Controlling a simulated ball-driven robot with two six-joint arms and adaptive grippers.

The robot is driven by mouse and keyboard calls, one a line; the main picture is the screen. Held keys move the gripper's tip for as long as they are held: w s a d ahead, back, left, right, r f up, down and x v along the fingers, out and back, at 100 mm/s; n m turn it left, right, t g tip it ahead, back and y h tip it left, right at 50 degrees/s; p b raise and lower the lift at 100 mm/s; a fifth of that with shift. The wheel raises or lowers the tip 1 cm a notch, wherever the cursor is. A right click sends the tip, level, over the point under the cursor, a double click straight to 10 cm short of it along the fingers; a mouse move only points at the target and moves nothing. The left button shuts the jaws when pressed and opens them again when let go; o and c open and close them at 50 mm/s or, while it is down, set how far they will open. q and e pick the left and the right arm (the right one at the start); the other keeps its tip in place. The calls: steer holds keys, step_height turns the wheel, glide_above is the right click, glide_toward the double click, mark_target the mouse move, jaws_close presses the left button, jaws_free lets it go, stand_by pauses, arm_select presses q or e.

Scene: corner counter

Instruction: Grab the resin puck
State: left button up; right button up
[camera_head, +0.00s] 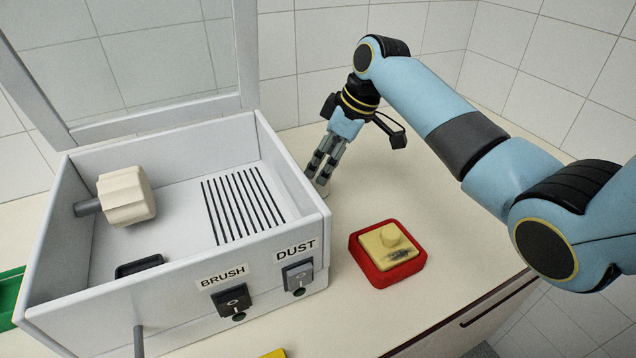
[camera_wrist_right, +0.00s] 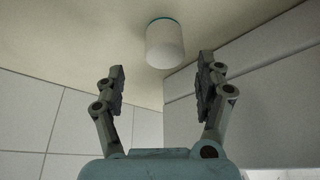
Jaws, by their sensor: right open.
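A pale, short cylinder with a teal rim, which looks like the resin puck, shows in the right wrist view (camera_wrist_right: 165,46). It stands on the counter just beyond my right fingertips. My right gripper (camera_head: 319,172) is open, pointing down and left beside the white box's right wall. In the right wrist view, the gripper (camera_wrist_right: 161,66) has its two fingers spread, with the cylinder roughly centred ahead of the gap. I cannot tell whether they touch it. In the head view the cylinder is mostly hidden behind the fingers. My left gripper is not in view.
A white box (camera_head: 165,268) with BRUSH and DUST switches stands left, its lid raised and a cream wheel (camera_head: 127,197) inside. A red tray (camera_head: 357,262) holding a yellow block (camera_head: 377,255) lies on the counter (camera_head: 440,225). Tiled walls stand behind.

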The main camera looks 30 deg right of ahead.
mark_target(318, 175)
steer(key=x, duration=0.3)
steer(key=shift+s+a+f, duration=0.2)
steer(key=shift+s+f, duration=0.05)
steer(key=shift+f, duration=0.2)
steer(key=shift+w+a+f, duration=0.15)
steer(key=shift+w+f, duration=0.05)
steer(key=shift+f, duration=0.25)
steer(key=c, duration=1.3)
steer(key=shift+r, duration=0.15)
